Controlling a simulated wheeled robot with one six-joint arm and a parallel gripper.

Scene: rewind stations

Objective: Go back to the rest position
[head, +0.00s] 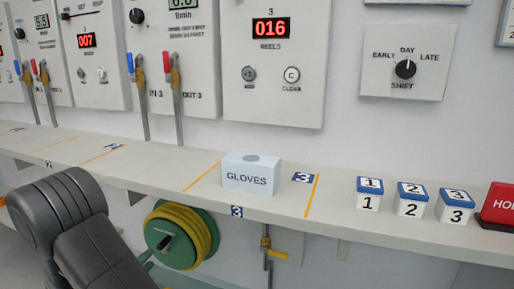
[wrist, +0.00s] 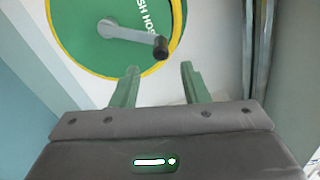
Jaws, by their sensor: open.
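My gripper (wrist: 160,85) shows in the wrist view with its two green fingers apart and nothing between them. Beyond the fingers in that view is a green hose reel (wrist: 95,45) with a yellow rim and a crank handle (wrist: 135,35). The fingers look apart from the reel, though the exact distance is hard to tell. In the head view my dark arm is at the lower left, and its gripper end is out of the picture. The reel (head: 172,240) also shows there, below the shelf.
A long shelf (head: 350,215) runs along the wall. On it stand a GLOVES box (head: 250,178), numbered blocks (head: 411,200) and a red box (head: 498,205). Above are panels with a REELS counter (head: 270,28), a SHIFT dial (head: 405,69) and valves with red and blue handles (head: 172,68).

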